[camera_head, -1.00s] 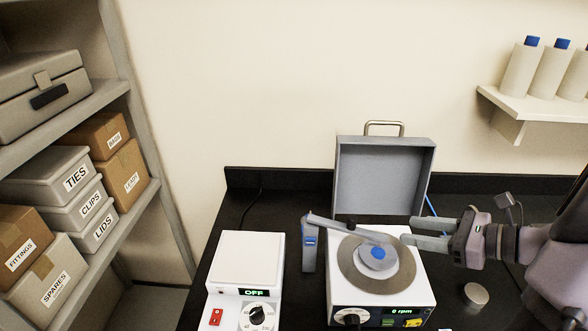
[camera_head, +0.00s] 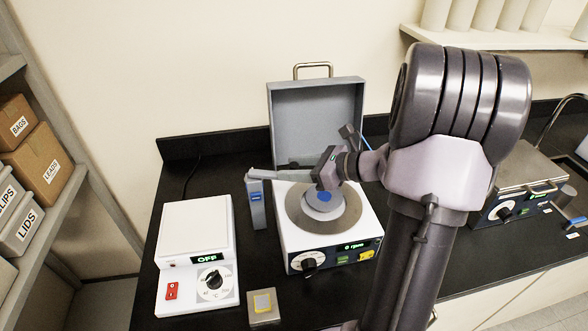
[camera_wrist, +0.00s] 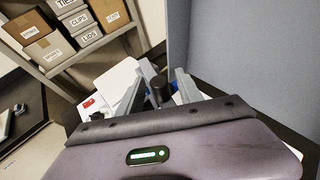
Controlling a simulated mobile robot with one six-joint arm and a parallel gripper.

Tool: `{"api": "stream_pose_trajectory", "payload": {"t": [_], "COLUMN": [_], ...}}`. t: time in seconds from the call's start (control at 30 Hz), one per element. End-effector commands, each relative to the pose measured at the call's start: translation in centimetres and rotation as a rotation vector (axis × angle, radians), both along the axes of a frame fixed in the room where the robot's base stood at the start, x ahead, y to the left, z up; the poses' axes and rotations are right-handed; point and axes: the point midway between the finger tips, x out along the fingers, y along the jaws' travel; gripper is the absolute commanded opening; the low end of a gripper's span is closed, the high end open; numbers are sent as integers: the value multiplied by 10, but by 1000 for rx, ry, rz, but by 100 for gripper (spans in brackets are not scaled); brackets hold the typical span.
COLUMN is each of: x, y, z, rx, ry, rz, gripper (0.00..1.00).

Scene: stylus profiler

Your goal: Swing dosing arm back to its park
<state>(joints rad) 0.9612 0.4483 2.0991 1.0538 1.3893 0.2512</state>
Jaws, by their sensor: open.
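The dosing arm (camera_head: 262,174) is a grey bar on a grey post with a blue mark (camera_head: 256,203), left of the turntable (camera_head: 296,213). Its far part is largely hidden behind my gripper in the head view. The turntable is a grey disc with a blue centre on a white unit whose display seems to read 0 rpm. My gripper (camera_wrist: 157,88) is open above the turntable's back edge, its fingers pointing left. In the wrist view a dark upright knob (camera_wrist: 157,92) stands between the two fingers; I cannot tell whether either finger touches it.
A white hotplate marked OFF (camera_head: 195,232) stands left of the post. An open grey lid (camera_head: 316,115) with a handle rises behind the turntable. Another instrument (camera_head: 518,190) stands right, beyond my arm.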

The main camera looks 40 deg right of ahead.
Motion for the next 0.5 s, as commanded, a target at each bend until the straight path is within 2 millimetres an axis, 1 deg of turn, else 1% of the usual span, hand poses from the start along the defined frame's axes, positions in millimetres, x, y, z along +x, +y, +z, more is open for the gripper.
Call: {"api": "stream_pose_trajectory", "payload": {"t": [0.17,0.27,0.3,0.4,0.5], "x": [0,0,0,0,0], "y": [0,0,0,0,0], "z": [0,0,0,0,0], "rx": [0,-1,-1,-1,-1], "ry": [0,0,0,0,0], "rz": [0,0,0,0,0], "gripper": [43,25,17,0,0]}}
